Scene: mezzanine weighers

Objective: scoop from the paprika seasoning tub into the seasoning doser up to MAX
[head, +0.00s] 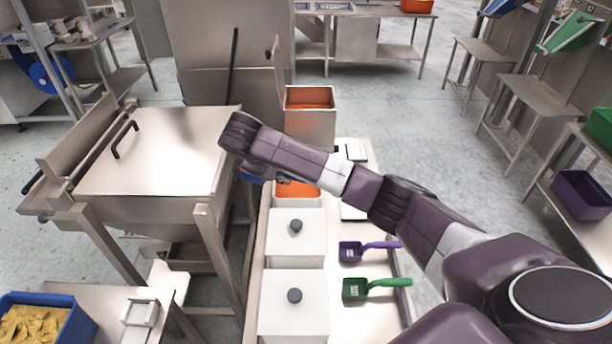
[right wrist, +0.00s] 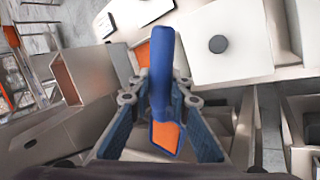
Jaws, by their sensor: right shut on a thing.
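My right gripper (right wrist: 158,98) is shut on a blue scoop (right wrist: 163,55), with its handle between the blue fingers. Orange powder shows inside the blue-rimmed scoop bowl. In the head view my forearm hides most of this gripper; only some blue shows under the wrist. The open white paprika tub (head: 297,202) holds orange powder and is partly covered by my arm. The seasoning doser looks to be the open steel box (head: 310,130) beyond it, with orange inside; it also shows in the right wrist view (right wrist: 88,72). No MAX mark is readable. My left gripper is out of view.
Two lidded white tubs (head: 296,238) (head: 294,303) stand nearer on the bench. A purple scoop (head: 352,251) and a green scoop (head: 356,289) lie to their right. A large steel hopper with a handled lid (head: 165,150) stands left. A blue crate of chips (head: 82,322) is lower left.

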